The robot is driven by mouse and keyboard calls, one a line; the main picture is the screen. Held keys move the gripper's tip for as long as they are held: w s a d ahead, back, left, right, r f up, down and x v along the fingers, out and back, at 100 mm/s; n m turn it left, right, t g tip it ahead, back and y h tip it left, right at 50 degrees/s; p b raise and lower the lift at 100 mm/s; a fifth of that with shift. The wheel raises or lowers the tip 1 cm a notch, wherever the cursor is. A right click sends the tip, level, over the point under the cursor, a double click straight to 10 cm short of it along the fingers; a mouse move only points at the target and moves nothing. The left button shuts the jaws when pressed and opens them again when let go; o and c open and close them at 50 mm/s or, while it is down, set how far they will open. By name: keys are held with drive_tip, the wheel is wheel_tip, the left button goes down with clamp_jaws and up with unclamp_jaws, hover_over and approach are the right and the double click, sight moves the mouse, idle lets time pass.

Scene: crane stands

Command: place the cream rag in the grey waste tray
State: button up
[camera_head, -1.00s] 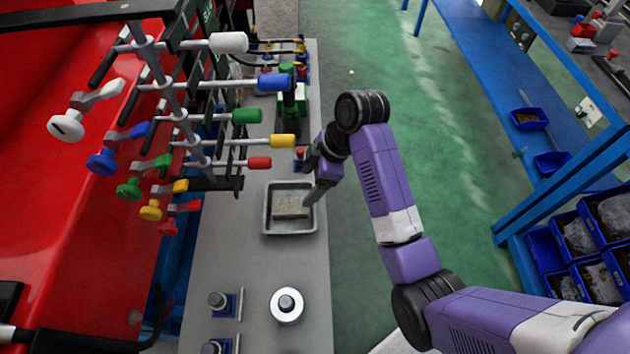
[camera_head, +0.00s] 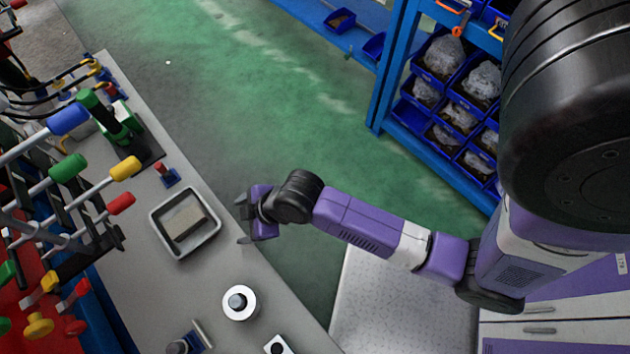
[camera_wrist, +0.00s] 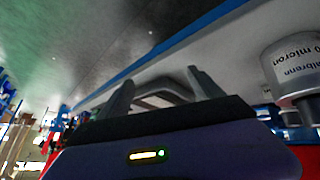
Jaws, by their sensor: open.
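The cream rag (camera_head: 184,221) is a flat, rectangular piece lying inside the grey waste tray (camera_head: 205,239). The tray is a shallow, square-sided pan on the grey bench top. My gripper (camera_head: 243,219) is open and empty, just to the right of the tray and apart from it and the rag. In the wrist view my two fingers stand spread, with the tray's rim (camera_wrist: 160,92) showing between and beyond them. The rag cannot be made out in the wrist view.
A white ring-shaped part (camera_head: 239,303) stands on the bench nearer me, and a printed cylinder (camera_wrist: 291,68) shows at the right in the wrist view. Coloured-handled levers (camera_head: 122,169) crowd the left. Green floor and a blue rack of bins (camera_head: 459,117) lie to the right.

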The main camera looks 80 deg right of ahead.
drive_tip(key=s+a+r+m+t, duration=0.3)
drive_tip(key=s+r+m+t, duration=0.2)
drive_tip(key=s+r, duration=1.4)
wheel_tip(320, 180, up, 3)
drive_tip(key=t, duration=0.2)
drive_tip(key=shift+s+t+h, duration=0.25)
drive_tip(key=shift+t+h, duration=0.05)
drive_tip(key=shift+h, duration=0.1)
